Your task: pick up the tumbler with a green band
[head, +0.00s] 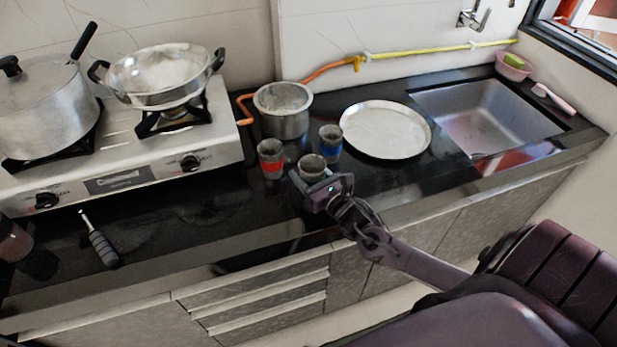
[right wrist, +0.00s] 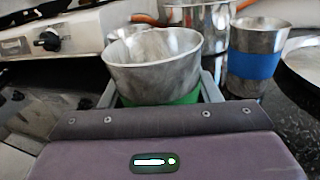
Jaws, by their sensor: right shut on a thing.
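The tumbler with a green band (right wrist: 153,68) is a metal cup, upright between the fingers of my right gripper in the right wrist view; its green band shows low, just above the gripper's body. In the head view the same tumbler (head: 312,163) shows its rim and upper side, with its lower part hidden by my right gripper (head: 322,184). The right gripper is shut on it. Whether the tumbler touches the counter cannot be told. My left gripper is not in view.
A red-banded tumbler (head: 271,159) stands close on the left and a blue-banded tumbler (head: 330,143) close on the right. A metal pot (head: 283,110) is behind them. A round plate (head: 385,130) and a sink (head: 485,115) lie to the right, a stove (head: 120,178) to the left.

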